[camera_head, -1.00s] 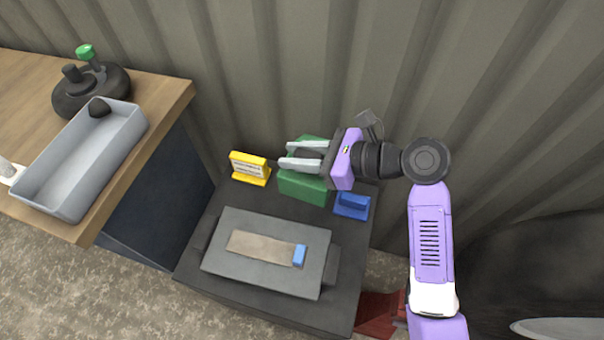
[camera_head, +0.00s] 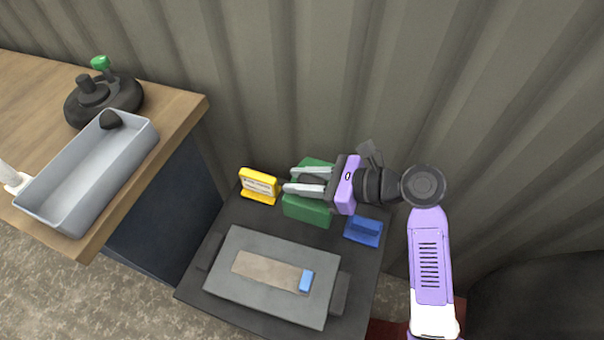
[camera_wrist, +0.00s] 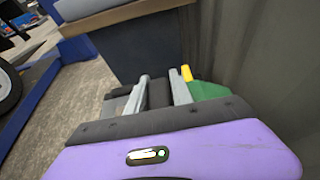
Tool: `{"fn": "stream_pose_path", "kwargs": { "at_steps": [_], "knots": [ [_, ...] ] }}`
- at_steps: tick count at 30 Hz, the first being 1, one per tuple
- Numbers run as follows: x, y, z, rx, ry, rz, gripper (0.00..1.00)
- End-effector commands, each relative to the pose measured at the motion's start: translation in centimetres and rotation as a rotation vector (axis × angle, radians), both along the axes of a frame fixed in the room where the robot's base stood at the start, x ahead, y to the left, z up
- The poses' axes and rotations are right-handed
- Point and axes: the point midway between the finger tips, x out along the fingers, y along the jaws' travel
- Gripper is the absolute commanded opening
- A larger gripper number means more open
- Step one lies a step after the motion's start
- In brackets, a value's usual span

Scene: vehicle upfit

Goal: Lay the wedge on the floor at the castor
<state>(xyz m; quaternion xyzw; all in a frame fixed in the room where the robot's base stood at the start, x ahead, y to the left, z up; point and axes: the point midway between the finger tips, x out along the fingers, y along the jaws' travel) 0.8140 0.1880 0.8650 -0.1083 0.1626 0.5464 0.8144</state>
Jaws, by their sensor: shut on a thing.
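My gripper (camera_head: 288,180) is above the dark flat top at the lower middle, over a green block (camera_head: 308,212), with its fingers pointing left. It is shut on a dark thing (camera_head: 314,184) held between the fingers, which I take for the wedge. The dark thing also shows between the fingers in the wrist view (camera_wrist: 159,93), but its shape is mostly hidden. I cannot make out a castor for certain. A dark wheel (camera_wrist: 8,88) shows at the left edge of the wrist view.
A grey plate (camera_head: 225,270), a yellow holder (camera_head: 260,185) and a blue block (camera_head: 363,230) stand on the dark top (camera_head: 365,275). A wooden bench (camera_head: 185,112) with a grey tray (camera_head: 88,185) stands left. A ribbed wall (camera_head: 300,70) closes the back. Bare floor (camera_head: 130,295) shows lower left.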

Motion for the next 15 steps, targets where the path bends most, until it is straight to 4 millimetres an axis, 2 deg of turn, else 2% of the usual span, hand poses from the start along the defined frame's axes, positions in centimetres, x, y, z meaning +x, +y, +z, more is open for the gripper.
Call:
{"fn": "stream_pose_path", "kwargs": {
  "at_steps": [9,15],
  "knots": [
    [0.1,0.0,-6.5,0.002,-0.003,0.000,0.00],
    [0.1,0.0,-8.9,0.003,-0.006,0.000,0.00]
  ]
}}
